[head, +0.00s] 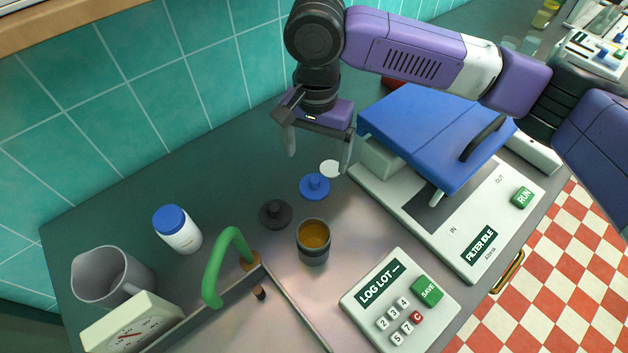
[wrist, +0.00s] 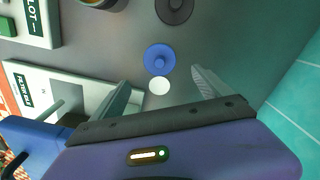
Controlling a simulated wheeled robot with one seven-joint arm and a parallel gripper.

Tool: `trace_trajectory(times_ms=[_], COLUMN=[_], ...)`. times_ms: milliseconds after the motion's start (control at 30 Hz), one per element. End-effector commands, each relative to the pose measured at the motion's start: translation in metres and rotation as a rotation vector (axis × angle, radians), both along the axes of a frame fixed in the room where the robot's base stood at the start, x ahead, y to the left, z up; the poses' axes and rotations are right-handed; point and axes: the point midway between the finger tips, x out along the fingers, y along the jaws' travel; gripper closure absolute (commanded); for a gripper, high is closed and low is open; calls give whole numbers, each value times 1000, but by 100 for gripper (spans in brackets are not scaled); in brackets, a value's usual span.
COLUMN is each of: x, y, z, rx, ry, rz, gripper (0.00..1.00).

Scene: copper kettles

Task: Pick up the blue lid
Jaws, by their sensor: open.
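The blue lid (head: 314,186) is a small round disc with a knob on top, lying flat on the grey counter. It also shows in the wrist view (wrist: 159,60), beyond my fingertips and roughly between their lines. My gripper (head: 318,162) is open and empty, above the counter and on the wall side of the lid. In the wrist view my gripper (wrist: 166,80) shows its two fingers spread apart. Nothing is between the fingers at their height; a white disc (wrist: 159,86) lies on the counter below them, close beside the lid.
A dark lid (head: 276,213) and an open cup of amber liquid (head: 314,241) stand near the blue lid. The filter machine (head: 435,205) with its raised blue cover (head: 430,135) is close on the right. A blue-capped jar (head: 178,230) and green tap (head: 229,258) are to the left.

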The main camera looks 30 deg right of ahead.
Motion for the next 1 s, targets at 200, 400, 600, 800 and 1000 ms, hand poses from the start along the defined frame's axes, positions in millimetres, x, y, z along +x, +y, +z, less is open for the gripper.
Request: trace_trajectory(times_ms=[200, 400, 600, 800, 1000], x=[0, -1, -3, -3, -3], y=[1, 2, 4, 4, 5], z=[-17, -37, -66, -78, -78], rx=[2, 0, 0, 2, 2], ry=[1, -1, 0, -2, -3], rz=[-17, -15, -15, -14, -14], gripper=[12, 12, 12, 12, 16])
